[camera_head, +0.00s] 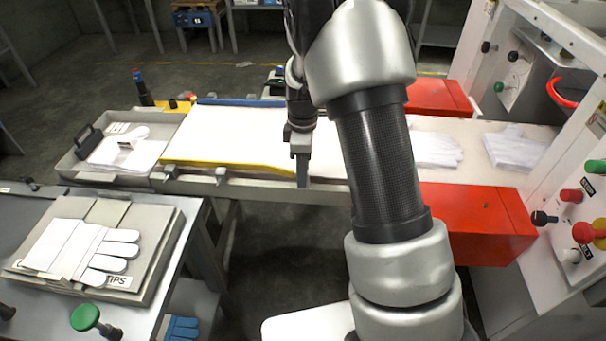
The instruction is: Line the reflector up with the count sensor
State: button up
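My gripper (302,172) points down at the near edge of the white conveyor belt (235,130), at the front rail. Its fingers are seen edge-on, so I cannot tell whether they are open or hold anything. Small metal fittings (220,174) sit on the front rail left of the gripper; the reflector may be among them or behind the fingers, but I cannot tell. A dark upright post with a blue and red top (142,88) stands at the belt's far left. I cannot identify the count sensor for sure. My arm hides part of the belt's middle.
White gloves (435,149) lie on the belt between red housings (485,222). A white machine with coloured knobs (571,196) stands at right. A grey tray (75,160) is at the belt's left end. A table with a glove stack (92,245) and green knob (85,317) is front left.

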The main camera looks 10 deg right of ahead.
jog(key=shift+f, duration=0.45)
jog(key=shift+c, duration=0.4)
grip_shut()
jog(key=shift+s+d, duration=0.3)
jog(key=shift+d, duration=0.6)
jog(key=shift+s+d, duration=0.25)
jog(key=shift+d, duration=0.6)
jog(key=shift+o, duration=0.4)
grip_release()
notch_tip(320, 180, up, 18)
jog(key=p, duration=0.3)
jog(key=shift+f, duration=0.2)
